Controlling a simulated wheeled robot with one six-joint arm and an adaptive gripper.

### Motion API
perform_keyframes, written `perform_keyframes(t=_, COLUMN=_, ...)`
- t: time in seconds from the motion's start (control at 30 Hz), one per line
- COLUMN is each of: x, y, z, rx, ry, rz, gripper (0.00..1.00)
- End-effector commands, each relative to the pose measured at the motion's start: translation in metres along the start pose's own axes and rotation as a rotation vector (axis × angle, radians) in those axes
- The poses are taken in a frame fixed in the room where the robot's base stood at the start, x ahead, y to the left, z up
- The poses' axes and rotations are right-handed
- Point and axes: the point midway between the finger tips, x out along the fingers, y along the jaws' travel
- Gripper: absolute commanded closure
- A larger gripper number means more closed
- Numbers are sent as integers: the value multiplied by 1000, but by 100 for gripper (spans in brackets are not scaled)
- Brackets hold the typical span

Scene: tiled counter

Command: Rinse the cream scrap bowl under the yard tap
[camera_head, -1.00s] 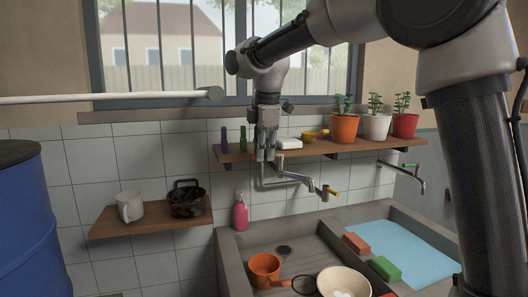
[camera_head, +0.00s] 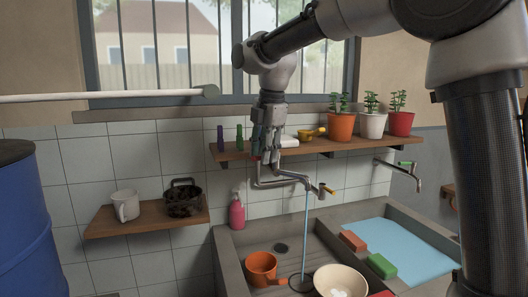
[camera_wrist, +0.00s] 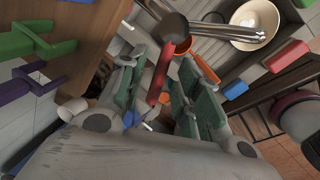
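The cream scrap bowl (camera_head: 345,276) sits upright in the grey sink, with something whitish inside; it also shows in the wrist view (camera_wrist: 262,38). A metal wall tap (camera_head: 288,176) reaches over the sink. A thin blue stream of water (camera_head: 306,232) falls from its spout, just left of the bowl and not visibly into it. My gripper (camera_head: 262,152) points down at the wall end of this tap. In the wrist view a red handle (camera_wrist: 160,78) lies between the green-padded fingers, which stand apart with gaps beside it. My gripper holds nothing firmly that I can see.
An orange dipper (camera_head: 262,268) and a dark ring lie in the sink beside the bowl. Red (camera_head: 353,240) and green (camera_head: 381,266) blocks lie on the divider. A potted-plant shelf (camera_head: 300,149) runs behind my gripper. A pink bottle (camera_head: 237,214) stands at the sink's back-left corner.

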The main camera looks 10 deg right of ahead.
Motion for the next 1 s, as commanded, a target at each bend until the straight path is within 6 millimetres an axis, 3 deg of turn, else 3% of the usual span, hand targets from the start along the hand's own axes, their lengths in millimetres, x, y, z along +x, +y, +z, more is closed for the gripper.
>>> perform_keyframes(t=0.33, x=-11, y=1, z=0, rx=1, ry=0, rz=4, gripper=66)
perform_keyframes(t=0.7, x=-89, y=1, z=0, rx=1, ry=0, rz=5, gripper=66)
perform_keyframes(t=1.0, x=-119, y=0, z=0, rx=0, ry=0, rz=1, gripper=66)
